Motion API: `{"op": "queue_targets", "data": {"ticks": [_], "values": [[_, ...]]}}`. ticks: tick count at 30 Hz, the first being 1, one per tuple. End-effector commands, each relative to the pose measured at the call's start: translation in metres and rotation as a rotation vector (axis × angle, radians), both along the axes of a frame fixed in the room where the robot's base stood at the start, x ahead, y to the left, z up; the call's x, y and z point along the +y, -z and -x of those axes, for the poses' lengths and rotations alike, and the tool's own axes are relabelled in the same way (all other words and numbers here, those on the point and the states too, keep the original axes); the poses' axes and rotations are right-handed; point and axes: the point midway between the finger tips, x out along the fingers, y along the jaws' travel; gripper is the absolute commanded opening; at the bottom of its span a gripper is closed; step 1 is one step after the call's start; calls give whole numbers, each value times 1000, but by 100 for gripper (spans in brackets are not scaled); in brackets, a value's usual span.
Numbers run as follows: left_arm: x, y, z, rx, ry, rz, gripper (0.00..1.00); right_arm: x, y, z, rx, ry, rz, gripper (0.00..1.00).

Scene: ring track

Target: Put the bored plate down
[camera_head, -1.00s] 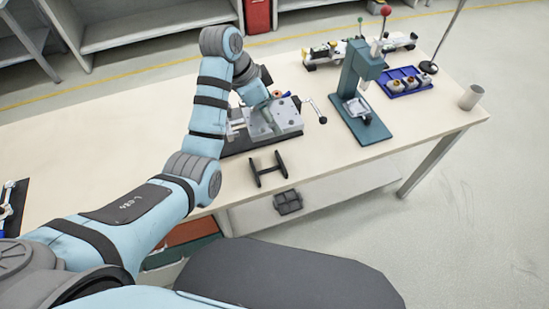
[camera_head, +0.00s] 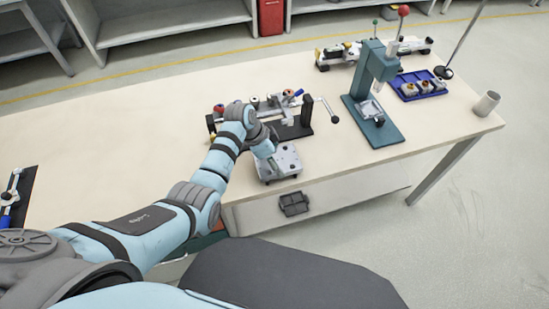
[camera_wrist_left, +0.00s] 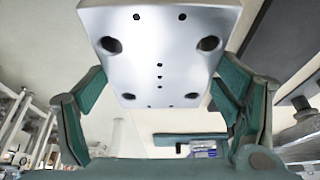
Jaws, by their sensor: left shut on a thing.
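The bored plate (camera_head: 284,163) is a light grey metal block with holes, near the table's front edge in the head view. My left gripper (camera_head: 268,152) is at the plate's left rear part and is shut on it. In the left wrist view the plate (camera_wrist_left: 160,55) shows a flat face with several holes, between the green fingers of my gripper (camera_wrist_left: 160,95). The black H-shaped stand seen earlier at this spot is hidden by the plate. I cannot tell whether the plate touches it. My right gripper is not in view.
Behind the plate is a black-based fixture (camera_head: 292,131) with a crank handle (camera_head: 328,110). A green press (camera_head: 372,95) stands to the right, with a blue tray (camera_head: 425,91) and a cup (camera_head: 487,104) beyond. The front right tabletop is clear.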

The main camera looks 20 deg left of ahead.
Motion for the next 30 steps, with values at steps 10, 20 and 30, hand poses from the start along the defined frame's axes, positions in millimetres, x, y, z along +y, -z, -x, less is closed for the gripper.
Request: {"op": "queue_targets", "data": {"ticks": [10, 20, 30], "values": [[0, 0, 0, -1, 0, 0, 96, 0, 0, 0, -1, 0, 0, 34], [0, 0, 0, -1, 0, 0, 100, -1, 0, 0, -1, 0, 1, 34], [15, -46, 7, -5, -2, -1, 100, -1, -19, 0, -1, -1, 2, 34]]}}
